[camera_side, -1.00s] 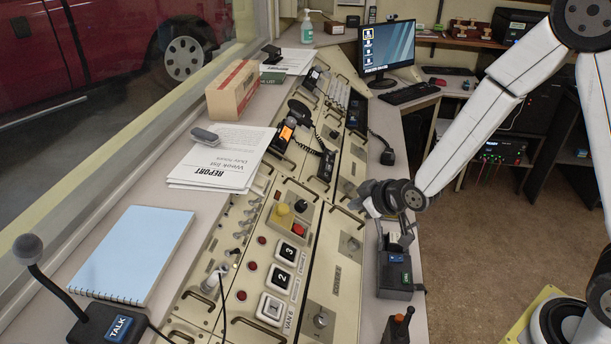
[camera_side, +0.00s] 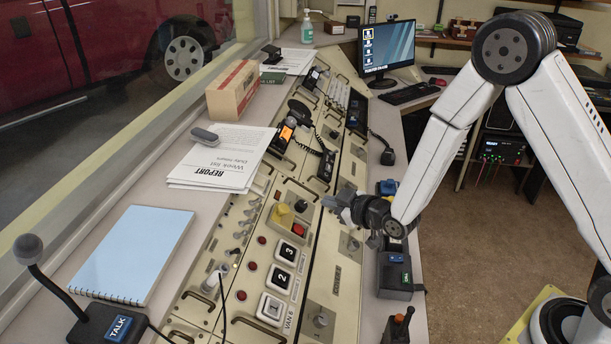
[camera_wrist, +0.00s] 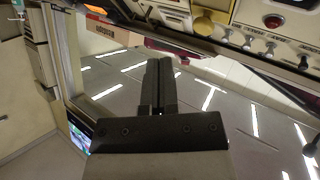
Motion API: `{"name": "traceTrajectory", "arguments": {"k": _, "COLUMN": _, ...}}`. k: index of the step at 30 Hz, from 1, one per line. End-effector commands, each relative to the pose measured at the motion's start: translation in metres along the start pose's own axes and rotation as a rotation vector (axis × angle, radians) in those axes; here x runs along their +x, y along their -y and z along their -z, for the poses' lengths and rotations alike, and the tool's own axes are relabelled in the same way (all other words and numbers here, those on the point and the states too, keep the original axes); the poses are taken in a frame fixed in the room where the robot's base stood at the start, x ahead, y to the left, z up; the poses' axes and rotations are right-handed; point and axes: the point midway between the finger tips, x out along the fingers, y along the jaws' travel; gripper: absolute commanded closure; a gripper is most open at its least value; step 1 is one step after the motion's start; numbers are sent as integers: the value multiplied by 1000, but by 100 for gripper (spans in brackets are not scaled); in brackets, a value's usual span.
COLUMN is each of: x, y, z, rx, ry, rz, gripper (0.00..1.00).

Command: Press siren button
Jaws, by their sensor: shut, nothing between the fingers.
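A red button (camera_side: 298,229) sits on a small raised panel of the sloping cream console, together with a yellow knob (camera_side: 282,209) and a black knob (camera_side: 301,206). No siren label is legible on any of them. My gripper (camera_side: 330,203) is shut and empty, just right of this panel in the side view. It looks to be above the console and apart from the red button. In the wrist view my shut fingers (camera_wrist: 160,75) point toward the top. A yellow round part (camera_wrist: 203,26) and a red round part (camera_wrist: 273,20) show beyond them.
White numbered keys (camera_side: 283,277) lie nearer the camera. A corded handset (camera_side: 327,165) and a radio with an orange screen (camera_side: 286,134) lie farther up the console. Black boxes (camera_side: 397,277) stand on the right edge. A talk microphone (camera_side: 118,328) stands at front left.

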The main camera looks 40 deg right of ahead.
Motion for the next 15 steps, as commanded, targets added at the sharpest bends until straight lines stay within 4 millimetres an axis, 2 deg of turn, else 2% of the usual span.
{"name": "traceTrajectory", "arguments": {"k": 15, "x": 10, "y": 7, "z": -8, "rx": 1, "ry": 2, "rz": 1, "gripper": 100}}
